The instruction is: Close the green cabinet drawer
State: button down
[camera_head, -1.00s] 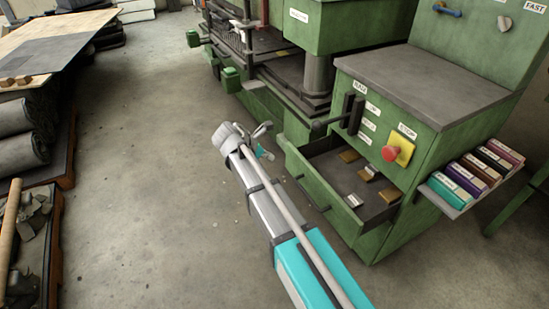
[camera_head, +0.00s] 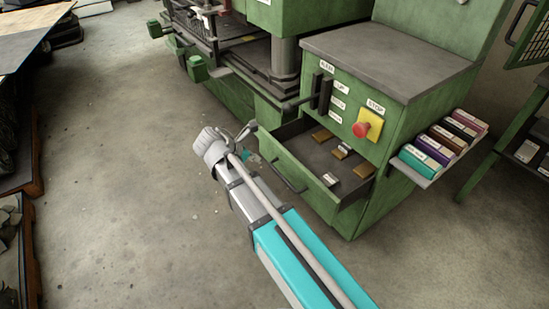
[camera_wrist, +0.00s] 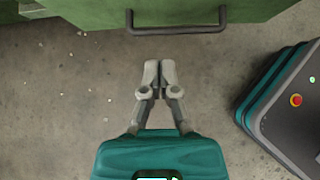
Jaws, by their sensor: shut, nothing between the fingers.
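The green cabinet drawer (camera_head: 296,181) stands pulled out of the green cabinet (camera_head: 390,190) below the red stop button. Several small brown and white blocks lie inside it. Its dark bar handle (camera_head: 286,178) is on the front face; in the wrist view the handle (camera_wrist: 176,30) is near the top, just ahead of my fingertips. My gripper (camera_wrist: 159,64) is shut and empty, in front of the drawer and apart from the handle in the picture. In the head view my gripper (camera_head: 246,135) is partly hidden behind my wrist.
A side shelf (camera_head: 418,178) with several coloured boxes sticks out at the cabinet's right. Levers (camera_head: 318,92) project above the drawer. A green machine stands behind. Pallets line the left edge. The concrete floor (camera_head: 130,170) between is clear.

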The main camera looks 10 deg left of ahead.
aim_at(287, 159)
jog(key=shift+f, duration=0.15)
jog(key=b+x, duration=0.2)
jog(key=x, duration=0.1)
jog(key=b+x, duration=0.2)
jog(key=x, duration=0.2)
jog(key=r+b+x, duration=0.1)
jog(key=b+x, duration=0.2)
jog(key=x, duration=0.1)
jog(key=shift+w+d, duration=0.35)
jog(key=shift+d, duration=0.05)
jog(key=shift+w+d, duration=0.75)
jog(key=shift+d, duration=0.05)
